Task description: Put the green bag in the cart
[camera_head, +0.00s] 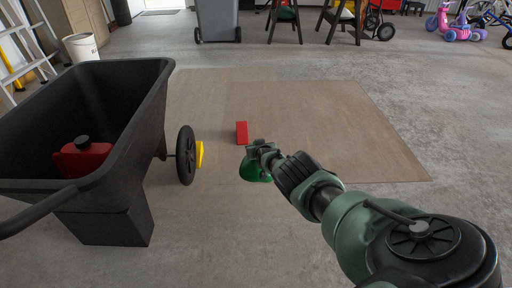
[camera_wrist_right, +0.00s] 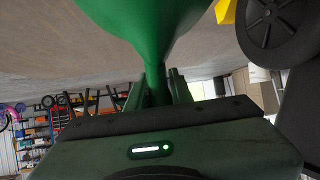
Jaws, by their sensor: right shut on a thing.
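The green bag (camera_head: 256,169) hangs below my right gripper (camera_head: 262,149) in the head view. In the right wrist view the green bag (camera_wrist_right: 150,25) narrows to a neck between the two fingers of my right gripper (camera_wrist_right: 158,88), which is shut on it. The black cart (camera_head: 118,92) stands at the left of the head view, with a red can with a black cap (camera_head: 82,158) inside. The gripper and bag are to the right of the cart and its wheel (camera_head: 186,155), apart from them. My left gripper is not in view.
A red block (camera_head: 241,132) and a yellow object (camera_head: 199,154) are on the floor near the wheel. A brown mat (camera_head: 330,120) covers the middle floor. A white bucket (camera_head: 81,47), ladder (camera_head: 22,50) and grey bin (camera_head: 218,18) stand farther back.

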